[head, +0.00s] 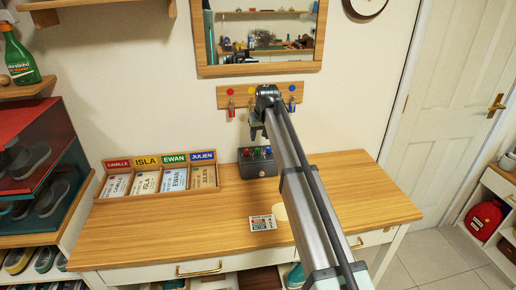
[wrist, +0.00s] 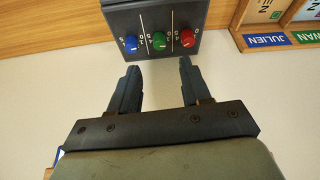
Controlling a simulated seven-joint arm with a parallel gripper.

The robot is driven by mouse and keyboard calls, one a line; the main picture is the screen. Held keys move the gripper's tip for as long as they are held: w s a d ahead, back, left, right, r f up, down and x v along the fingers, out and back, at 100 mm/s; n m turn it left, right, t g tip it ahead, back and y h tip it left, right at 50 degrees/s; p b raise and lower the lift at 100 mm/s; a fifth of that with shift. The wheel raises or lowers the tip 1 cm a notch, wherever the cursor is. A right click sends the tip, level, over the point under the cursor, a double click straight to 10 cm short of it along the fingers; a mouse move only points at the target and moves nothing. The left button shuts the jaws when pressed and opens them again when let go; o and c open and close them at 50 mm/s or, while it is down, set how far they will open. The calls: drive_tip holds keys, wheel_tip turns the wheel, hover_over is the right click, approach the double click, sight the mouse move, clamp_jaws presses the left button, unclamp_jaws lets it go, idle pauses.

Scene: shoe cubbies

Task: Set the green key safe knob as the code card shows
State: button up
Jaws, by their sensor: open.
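The dark grey key safe (head: 259,170) stands at the back of the wooden desk, with red, green and blue knobs in a row. In the wrist view, the safe (wrist: 165,16) is at the top, upside down, and the green knob (wrist: 159,45) is the middle one, between the blue knob (wrist: 131,44) and the red knob (wrist: 187,38). My gripper (wrist: 159,66) is open and empty; its fingertips are apart from the green knob, one on each side of its line. In the head view my gripper (head: 257,130) is above the safe. The code card (head: 262,222) lies flat on the desk, its print too small to read.
A wooden name-card tray (head: 157,195) stands left of the safe. A rack with hanging keys (head: 231,107) and a mirror (head: 262,38) are on the wall behind. The desk's right side (head: 365,190) is clear.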

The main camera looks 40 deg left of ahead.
sight(258, 149)
drive_tip(key=x, duration=0.8)
drive_tip(key=shift+f, duration=0.35)
clamp_jaws()
